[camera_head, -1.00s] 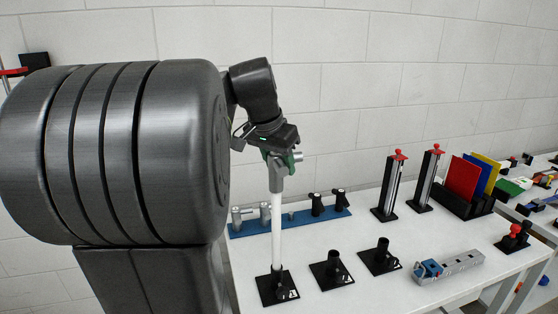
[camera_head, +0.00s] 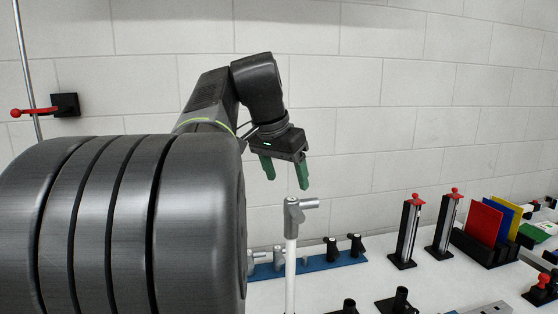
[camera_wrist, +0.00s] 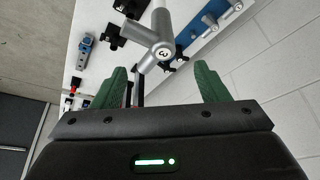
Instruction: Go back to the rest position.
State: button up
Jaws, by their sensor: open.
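My gripper (camera_head: 284,170) has green fingers spread apart and nothing between them. It hangs above and slightly left of a grey torch-like head (camera_head: 297,208) on top of a white upright post (camera_head: 290,270), clear of it in the head view. In the wrist view, my gripper (camera_wrist: 165,88) shows both green fingers open, and the grey head (camera_wrist: 160,35), marked with a 3, appears beyond them. The post's foot is out of the head view.
A blue rack (camera_head: 330,261) with grey and black fittings lies on the white table (camera_head: 370,285) behind the post. Two black stands with red knobs (camera_head: 407,232) and a holder with red, blue and yellow plates (camera_head: 483,223) stand to the right. A red lever (camera_head: 35,112) is on the wall at left.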

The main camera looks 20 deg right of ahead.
aim_at(293, 199)
jog(key=v, duration=0.4)
jog(key=x, duration=1.4)
jog(key=shift+r+p, duration=0.4)
jog(key=shift+r, duration=0.1)
